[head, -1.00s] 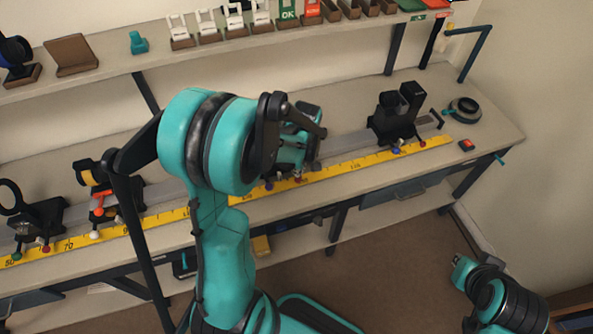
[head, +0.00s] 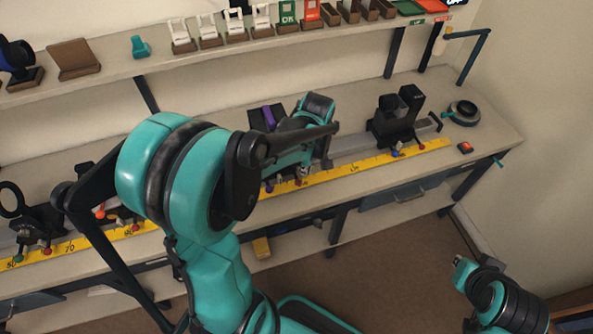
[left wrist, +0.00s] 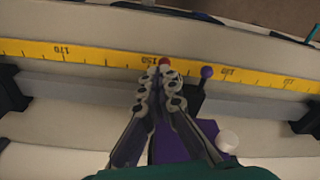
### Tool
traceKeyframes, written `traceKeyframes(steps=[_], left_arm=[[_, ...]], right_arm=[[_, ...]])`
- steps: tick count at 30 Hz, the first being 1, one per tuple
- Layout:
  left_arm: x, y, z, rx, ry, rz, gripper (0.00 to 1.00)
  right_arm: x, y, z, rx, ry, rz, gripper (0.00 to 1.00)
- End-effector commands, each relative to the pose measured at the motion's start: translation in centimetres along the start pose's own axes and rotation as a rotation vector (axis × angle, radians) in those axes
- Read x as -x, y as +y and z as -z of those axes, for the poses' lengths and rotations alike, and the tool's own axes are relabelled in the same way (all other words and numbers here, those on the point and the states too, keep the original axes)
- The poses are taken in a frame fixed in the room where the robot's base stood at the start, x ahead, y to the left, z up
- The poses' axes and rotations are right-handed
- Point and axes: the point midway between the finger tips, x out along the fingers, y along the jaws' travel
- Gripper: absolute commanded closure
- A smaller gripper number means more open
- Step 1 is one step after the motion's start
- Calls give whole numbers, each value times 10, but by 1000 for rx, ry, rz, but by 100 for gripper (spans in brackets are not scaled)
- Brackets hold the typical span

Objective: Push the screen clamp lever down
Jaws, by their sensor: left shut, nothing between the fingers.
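In the left wrist view my left gripper (left wrist: 158,82) is shut and empty. Its fingertips are just beside a red-knobbed lever (left wrist: 164,62), and I cannot tell if they touch it. A purple-blue knobbed lever (left wrist: 207,72) stands to their right. A purple part (left wrist: 190,128) with a white knob (left wrist: 228,141) lies under the fingers. In the head view this carrier's red knob (head: 299,181) and purple part (head: 269,117) show beside my left wrist; the fingers are hidden there. I cannot tell which carrier is the screen.
A yellow scale (head: 345,168) runs along the rail at the bench front. A black carrier (head: 395,125) stands to the right, with a dark ring (head: 463,112) and a red button (head: 465,147) beyond it. Another carrier (head: 38,226) stands at the left. A shelf crosses above the bench.

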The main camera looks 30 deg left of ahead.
Motion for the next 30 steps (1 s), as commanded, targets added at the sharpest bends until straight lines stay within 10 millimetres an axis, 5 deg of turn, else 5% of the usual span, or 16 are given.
traceKeyframes(steps=[6,12,30], left_arm=[[45,-1,-1,-1,0,0,100],[68,0,-1,-1,0,0,100],[72,0,0,-1,0,0,100]], right_arm=[[0,0,0,0,0,0,100],[0,0,0,0,0,0,100],[0,0,0,0,0,0,100]])
